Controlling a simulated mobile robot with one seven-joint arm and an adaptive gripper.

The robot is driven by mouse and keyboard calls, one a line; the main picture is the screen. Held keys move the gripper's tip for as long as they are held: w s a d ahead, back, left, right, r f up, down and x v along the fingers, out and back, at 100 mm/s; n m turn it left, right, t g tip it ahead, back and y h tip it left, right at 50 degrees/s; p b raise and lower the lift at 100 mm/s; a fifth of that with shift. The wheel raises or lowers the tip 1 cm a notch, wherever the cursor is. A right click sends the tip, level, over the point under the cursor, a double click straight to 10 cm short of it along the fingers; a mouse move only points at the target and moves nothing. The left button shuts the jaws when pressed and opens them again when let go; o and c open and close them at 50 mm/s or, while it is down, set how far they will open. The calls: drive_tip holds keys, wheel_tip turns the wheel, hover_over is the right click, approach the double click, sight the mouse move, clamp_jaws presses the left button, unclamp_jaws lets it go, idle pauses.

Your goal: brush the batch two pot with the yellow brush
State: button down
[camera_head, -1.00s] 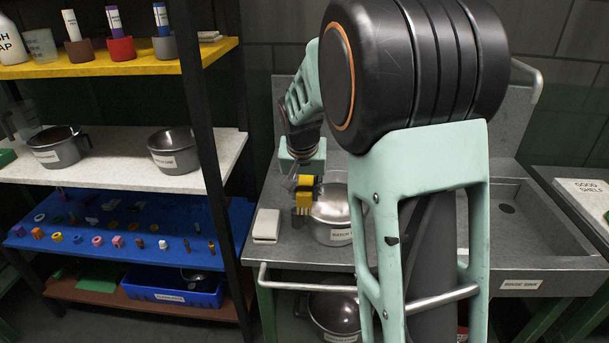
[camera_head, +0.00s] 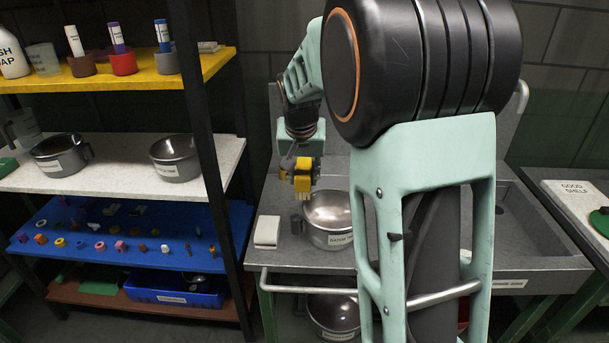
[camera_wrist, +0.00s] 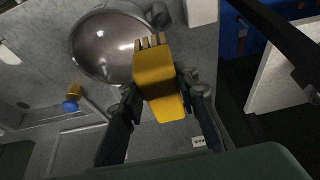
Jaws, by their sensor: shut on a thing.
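A metal pot (camera_head: 328,213) with a label on its front, reading "BATCH" with the rest too small to tell, stands on the grey counter. It also shows in the wrist view (camera_wrist: 104,48), open side up, and looks empty. My gripper (camera_head: 302,168) is shut on the yellow brush (camera_head: 303,183). In the wrist view my gripper (camera_wrist: 158,100) has its fingers on both sides of the brush (camera_wrist: 158,80), whose bristle end overlaps the pot's rim in the picture. The brush is held above the counter, up and left of the pot in the head view; I see no contact.
Shelves at left hold labelled pots (camera_head: 175,158) and small parts. The sink (camera_head: 520,225) is at right, partly behind my arm. A metal rail (camera_head: 300,290) runs along the counter front.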

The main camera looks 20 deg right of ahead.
idle(0.3)
drive_tip(key=shift+r+p, duration=2)
drive_tip(key=shift+r, duration=1)
